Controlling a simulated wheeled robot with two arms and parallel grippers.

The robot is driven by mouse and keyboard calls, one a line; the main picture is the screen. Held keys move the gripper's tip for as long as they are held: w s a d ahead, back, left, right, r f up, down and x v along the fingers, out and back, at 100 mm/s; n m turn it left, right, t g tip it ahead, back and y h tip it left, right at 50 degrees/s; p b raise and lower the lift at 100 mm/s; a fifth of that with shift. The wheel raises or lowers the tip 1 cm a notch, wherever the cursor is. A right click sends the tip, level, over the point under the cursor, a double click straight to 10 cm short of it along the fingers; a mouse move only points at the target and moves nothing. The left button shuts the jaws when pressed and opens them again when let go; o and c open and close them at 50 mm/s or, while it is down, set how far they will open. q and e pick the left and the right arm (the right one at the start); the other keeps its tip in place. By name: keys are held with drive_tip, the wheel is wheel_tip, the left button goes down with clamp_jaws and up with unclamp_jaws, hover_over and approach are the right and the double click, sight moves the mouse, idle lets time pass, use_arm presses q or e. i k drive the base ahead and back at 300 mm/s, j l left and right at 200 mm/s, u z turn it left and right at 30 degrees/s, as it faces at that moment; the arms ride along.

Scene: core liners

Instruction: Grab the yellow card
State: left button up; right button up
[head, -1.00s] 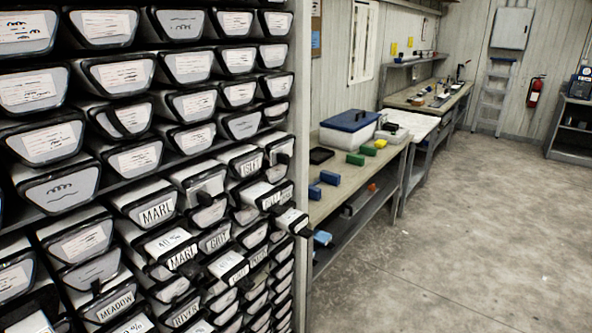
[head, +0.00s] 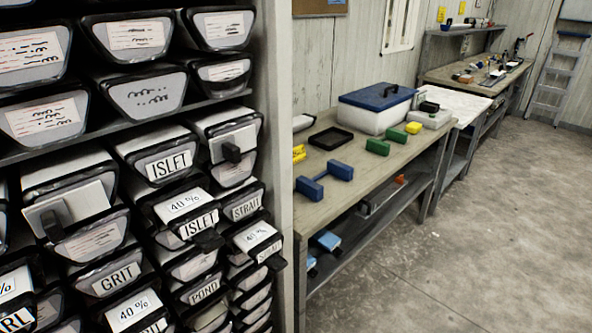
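Several yellow things are in the head view, and I cannot tell for sure which is the yellow card. A small yellow item with dark marks (head: 299,153) lies at the near left of the workbench (head: 352,187), partly cut off by the rack's edge. A small yellow block (head: 413,128) sits farther back on the bench beside a green block (head: 395,136). Neither of my grippers is in view.
A rack of labelled core liners (head: 150,165) fills the left, some drawn out with black handles sticking out. The bench also holds blue blocks (head: 340,170), a black tray (head: 330,138) and a blue-lidded box (head: 375,113). The floor (head: 480,220) at right is clear.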

sight(298, 154)
drive_tip(key=i+l+u, duration=0.15)
drive_tip(key=l, duration=0.2)
drive_tip(key=i+l+u, duration=0.15)
drive_tip(key=l, duration=0.25)
drive_tip(key=i+l+u, duration=0.15)
drive_tip(key=l, duration=0.25)
drive_tip(key=i+l+u, duration=0.15)
drive_tip(key=l, duration=0.25)
drive_tip(key=i+l+u, duration=0.1)
drive_tip(key=i+l, duration=0.15)
drive_tip(key=l, duration=0.2)
drive_tip(key=i+l+u, duration=0.15)
drive_tip(key=l, duration=0.3)
drive_tip(key=k, duration=0.05)
